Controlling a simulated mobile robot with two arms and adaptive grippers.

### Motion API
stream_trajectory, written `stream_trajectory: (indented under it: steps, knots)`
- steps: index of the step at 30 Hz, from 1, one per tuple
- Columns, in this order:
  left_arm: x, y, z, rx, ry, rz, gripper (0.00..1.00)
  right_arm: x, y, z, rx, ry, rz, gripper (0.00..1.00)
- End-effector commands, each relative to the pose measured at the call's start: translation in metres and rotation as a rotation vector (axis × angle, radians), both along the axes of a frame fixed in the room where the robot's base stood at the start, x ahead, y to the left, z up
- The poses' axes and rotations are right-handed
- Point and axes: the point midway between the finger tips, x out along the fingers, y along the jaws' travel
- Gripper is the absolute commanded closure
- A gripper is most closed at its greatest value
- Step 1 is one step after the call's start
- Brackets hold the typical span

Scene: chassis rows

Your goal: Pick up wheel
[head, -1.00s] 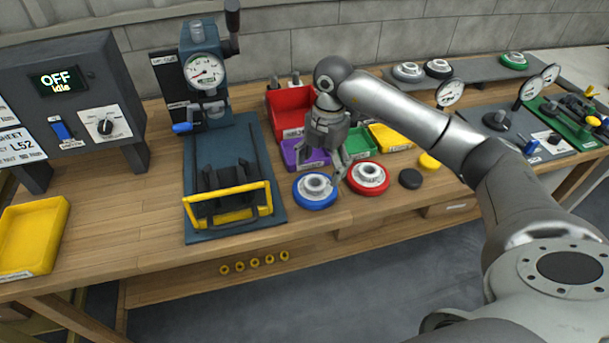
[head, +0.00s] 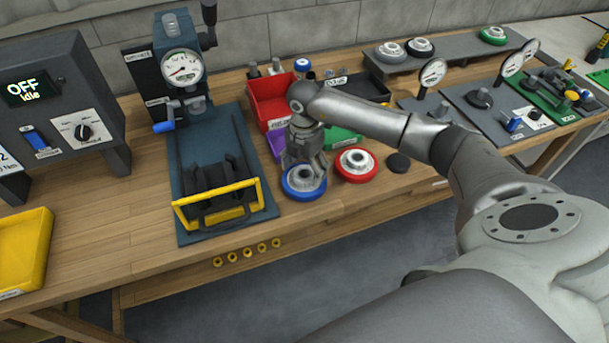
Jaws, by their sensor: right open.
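A wheel with a blue rim and a light grey hub (head: 303,184) lies flat on the workbench, just right of the press base. My right gripper (head: 304,172) points down directly over this blue wheel, with its open fingers around or just above the hub; I cannot tell whether they touch it. A wheel with a red rim and grey hub (head: 356,166) lies flat beside it on the right. More wheels, grey (head: 390,51), black (head: 420,47) and green (head: 493,35), rest on a raised shelf at the back right. My left gripper does not show.
A press with a dial gauge (head: 182,68) and yellow guard (head: 219,205) stands left of the wheels. Red (head: 268,98) and green (head: 343,137) bins sit behind them. A black disc (head: 398,163) lies right. Dial gauge stands (head: 432,73) are further right.

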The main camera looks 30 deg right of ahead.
Motion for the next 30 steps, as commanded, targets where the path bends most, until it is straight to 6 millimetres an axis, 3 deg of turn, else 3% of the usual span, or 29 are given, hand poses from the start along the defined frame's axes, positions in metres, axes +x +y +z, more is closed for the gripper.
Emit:
stream_trajectory:
  steps: [4,11,26,30]
  knots:
    - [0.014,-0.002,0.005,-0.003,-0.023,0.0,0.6,0.0,0.0,-0.013,-0.001,0.0,0.001,0.22]
    - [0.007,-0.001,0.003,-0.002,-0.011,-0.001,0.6,0.0,0.0,-0.015,-0.001,-0.001,0.001,0.22]
    - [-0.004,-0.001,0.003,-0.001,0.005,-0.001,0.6,0.0,-0.001,-0.015,-0.001,-0.001,0.0,0.85]
    - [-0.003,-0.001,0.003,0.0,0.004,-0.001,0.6,0.001,-0.001,-0.014,0.0,-0.003,0.0,0.85]
